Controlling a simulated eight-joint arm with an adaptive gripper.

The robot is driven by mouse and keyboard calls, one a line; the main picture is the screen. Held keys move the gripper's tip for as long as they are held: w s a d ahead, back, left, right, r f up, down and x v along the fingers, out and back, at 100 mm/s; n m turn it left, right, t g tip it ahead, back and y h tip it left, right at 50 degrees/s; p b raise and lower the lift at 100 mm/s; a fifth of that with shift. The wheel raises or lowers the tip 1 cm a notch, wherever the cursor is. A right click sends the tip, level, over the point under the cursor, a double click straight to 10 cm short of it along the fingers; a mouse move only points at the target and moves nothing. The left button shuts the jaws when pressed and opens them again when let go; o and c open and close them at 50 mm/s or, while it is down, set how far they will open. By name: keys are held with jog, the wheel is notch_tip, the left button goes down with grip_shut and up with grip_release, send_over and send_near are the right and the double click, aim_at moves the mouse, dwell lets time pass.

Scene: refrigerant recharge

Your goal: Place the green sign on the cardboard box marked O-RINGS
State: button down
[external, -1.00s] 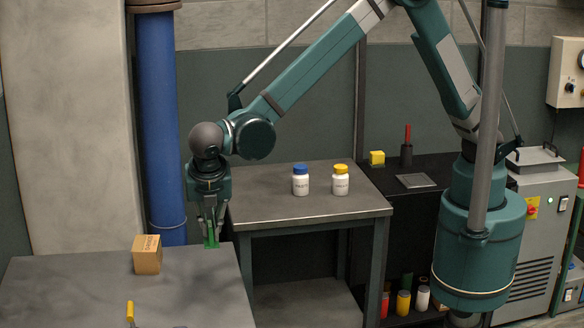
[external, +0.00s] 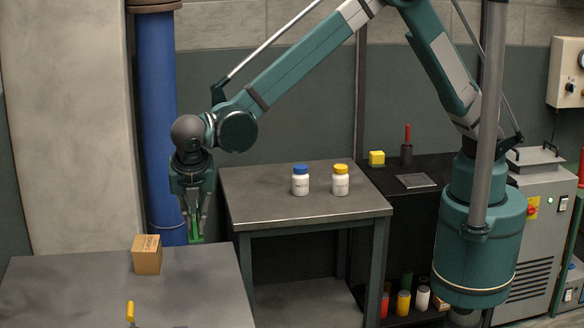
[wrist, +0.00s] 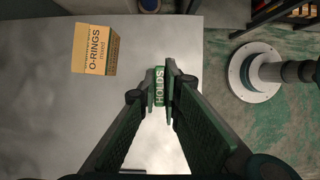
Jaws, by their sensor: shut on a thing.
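The green sign (wrist: 159,86) is held between the fingers of my gripper (wrist: 159,92) in the wrist view; the word HOLDS shows on it. In the external view my gripper (external: 195,232) is shut on the sign (external: 196,239), near the far right corner of the front table. The cardboard box (external: 147,256) stands on that table, to the left of and apart from my gripper. In the wrist view the box (wrist: 95,50) reads O-RINGS mixed and lies to the upper left of the sign.
The grey front table (external: 90,300) has free room around the box. A yellow-handled tool (external: 130,312) is at its front. A second table (external: 280,205) holds a blue-capped bottle (external: 300,180) and a yellow-capped bottle (external: 340,180). A blue pipe (external: 158,120) stands behind the box.

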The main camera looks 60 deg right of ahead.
jog(key=w+a+r+p, duration=0.2)
jog(key=w+r, duration=0.1)
jog(key=w, duration=0.4)
jog(key=w+a+r+p, duration=0.3)
jog(key=w, duration=0.4)
jog(key=shift+w, duration=0.35)
jog(key=shift+a, duration=0.1)
send_near(146, 239)
jog(key=shift+w+d+r+p, duration=0.1)
jog(key=shift+w+d+p, duration=0.2)
jog(key=shift+w+d, duration=0.15)
jog(key=shift+f, duration=1.9)
jog(key=shift+f, duration=0.2)
jog(key=c, duration=2.5)
grip_release()
jog(key=shift+r, duration=0.1)
